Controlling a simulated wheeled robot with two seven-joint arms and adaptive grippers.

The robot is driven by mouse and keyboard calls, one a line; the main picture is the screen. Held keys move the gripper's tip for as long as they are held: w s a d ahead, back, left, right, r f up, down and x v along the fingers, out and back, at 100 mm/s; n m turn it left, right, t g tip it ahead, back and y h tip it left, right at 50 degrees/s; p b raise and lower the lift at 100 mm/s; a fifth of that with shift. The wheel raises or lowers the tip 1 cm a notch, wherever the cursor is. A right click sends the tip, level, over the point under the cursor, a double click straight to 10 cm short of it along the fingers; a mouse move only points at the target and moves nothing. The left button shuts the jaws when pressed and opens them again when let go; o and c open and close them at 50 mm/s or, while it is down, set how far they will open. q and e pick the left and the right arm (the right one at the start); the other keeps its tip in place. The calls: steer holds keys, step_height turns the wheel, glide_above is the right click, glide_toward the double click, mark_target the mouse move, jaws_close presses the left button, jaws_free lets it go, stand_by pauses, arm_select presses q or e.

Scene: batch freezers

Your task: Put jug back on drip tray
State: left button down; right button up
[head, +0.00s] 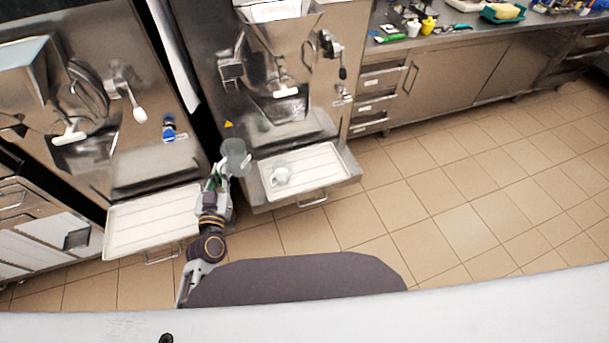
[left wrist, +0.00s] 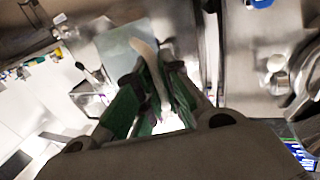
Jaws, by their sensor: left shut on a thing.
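A translucent grey jug (head: 236,157) is held up by my left gripper (head: 219,172), left of the right machine's drip tray (head: 325,158). In the left wrist view, the green-padded fingers of my left gripper (left wrist: 152,92) are shut on the jug's pale handle, with the clear jug body (left wrist: 125,48) beyond them. Another white drip tray (head: 135,226) in front of the left machine is empty. My right gripper is not in view.
Two steel batch freezers stand side by side, the left machine (head: 130,150) and the right machine (head: 265,125), with a dark gap between them. A counter (head: 450,80) with small items and a green tray (head: 502,14) is at upper right. The tiled floor at right is clear.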

arm_select(q)
steer(key=shift+w+d+r, duration=0.1)
steer(key=shift+d+r, duration=0.2)
steer(key=shift+r, duration=0.25)
steer(key=shift+f, duration=0.25)
steer(key=shift+a+f, duration=0.2)
steer(key=shift+f, duration=0.3)
steer(key=shift+a+f, duration=0.15)
steer(key=shift+f, duration=0.3)
steer(key=shift+s+f, duration=0.15)
steer(key=shift+s, duration=0.1)
steer(key=shift+s+f+n+y, duration=0.2)
steer(key=shift+f+n+y, duration=0.1)
